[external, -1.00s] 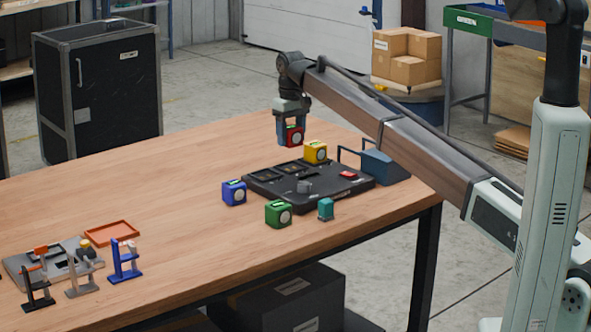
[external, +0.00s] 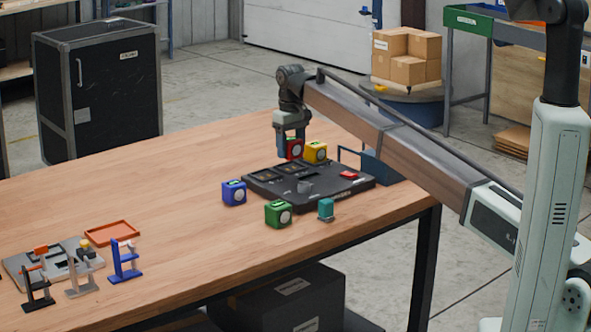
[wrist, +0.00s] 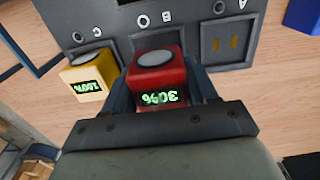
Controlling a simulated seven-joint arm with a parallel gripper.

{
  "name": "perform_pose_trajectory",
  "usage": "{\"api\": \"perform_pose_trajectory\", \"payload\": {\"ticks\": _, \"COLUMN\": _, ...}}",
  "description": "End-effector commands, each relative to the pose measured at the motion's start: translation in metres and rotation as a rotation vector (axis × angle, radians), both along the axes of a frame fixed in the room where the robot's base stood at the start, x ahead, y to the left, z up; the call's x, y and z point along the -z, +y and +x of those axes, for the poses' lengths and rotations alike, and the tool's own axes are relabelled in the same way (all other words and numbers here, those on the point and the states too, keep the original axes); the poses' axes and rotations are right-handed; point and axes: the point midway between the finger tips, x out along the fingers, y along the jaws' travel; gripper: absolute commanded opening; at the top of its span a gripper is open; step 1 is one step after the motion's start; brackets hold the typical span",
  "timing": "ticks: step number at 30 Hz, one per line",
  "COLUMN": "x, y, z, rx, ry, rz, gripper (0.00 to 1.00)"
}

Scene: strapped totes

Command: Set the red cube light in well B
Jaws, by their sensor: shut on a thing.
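The red cube light (external: 294,148) is held between the fingers of my gripper (external: 292,154), low over the back edge of the black dock (external: 318,205). In the wrist view the red cube (wrist: 160,78) reads 30% and has a round pale lens; my gripper's fingers (wrist: 160,88) are on both sides. The letters C, B and A show on the dock (wrist: 185,15). The red cube is in front of the B mark and hides most of that well. Whether it touches the dock cannot be told. Well A (wrist: 228,42) is empty, with gold contacts.
A yellow cube light (wrist: 88,75) reading 100% stands close left of the red one, by the C mark. The table's left middle is clear.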

Motion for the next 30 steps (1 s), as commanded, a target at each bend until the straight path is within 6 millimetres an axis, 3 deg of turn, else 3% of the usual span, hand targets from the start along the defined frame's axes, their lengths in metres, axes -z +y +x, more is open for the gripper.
{"api": "perform_pose_trajectory", "payload": {"ticks": 30, "x": 0.0044, "y": -0.0001, "z": -0.0001, "rx": 0.0, "ry": 0.0, "rz": 0.0, "gripper": 0.18}}
